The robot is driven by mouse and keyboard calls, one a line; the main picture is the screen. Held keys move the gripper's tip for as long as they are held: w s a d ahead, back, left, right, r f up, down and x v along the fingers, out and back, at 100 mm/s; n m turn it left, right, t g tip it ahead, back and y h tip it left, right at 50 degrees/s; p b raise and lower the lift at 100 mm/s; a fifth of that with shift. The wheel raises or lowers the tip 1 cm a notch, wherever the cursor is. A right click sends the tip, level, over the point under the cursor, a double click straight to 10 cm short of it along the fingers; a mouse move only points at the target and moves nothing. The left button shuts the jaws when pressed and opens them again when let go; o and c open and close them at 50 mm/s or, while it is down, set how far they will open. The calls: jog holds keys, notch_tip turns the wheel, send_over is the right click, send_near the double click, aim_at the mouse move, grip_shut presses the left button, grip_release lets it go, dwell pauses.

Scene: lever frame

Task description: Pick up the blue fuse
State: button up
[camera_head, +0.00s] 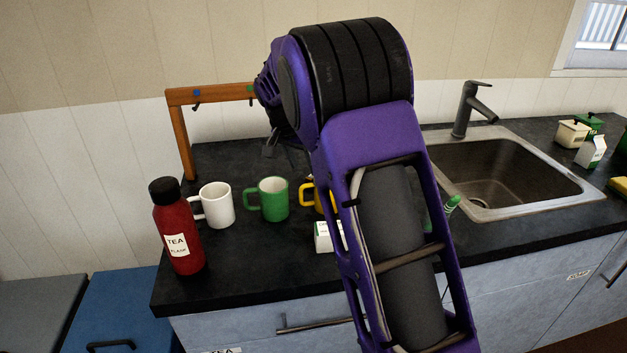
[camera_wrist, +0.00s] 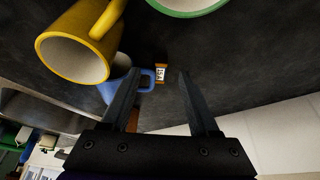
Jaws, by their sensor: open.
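I cannot make out a blue fuse in either view. My gripper (camera_wrist: 158,90) is open in the wrist view, its two dark fingers apart with nothing held between them. In the head view my arm covers most of it and part of the counter behind. A blue mug (camera_wrist: 118,72) shows beside the left finger, partly hidden. The wooden lever frame (camera_head: 180,139) stands at the back left, with a blue mark (camera_head: 196,92) and a green mark (camera_head: 250,88) on its top bar.
A red tea flask (camera_head: 178,235), white mug (camera_head: 217,205), green mug (camera_head: 273,199) and yellow mug (camera_head: 309,196) stand on the counter (camera_head: 235,270). The yellow mug (camera_wrist: 75,50) is close to the left finger. A sink (camera_head: 505,170) is at right.

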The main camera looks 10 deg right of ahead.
aim_at(309, 178)
jog(key=x, duration=0.5)
jog(key=shift+w+d+f+b, duration=0.15)
jog(key=shift+w+f+b, duration=0.05)
jog(key=shift+w+b, duration=0.1)
jog(key=shift+c, duration=0.2)
grip_shut()
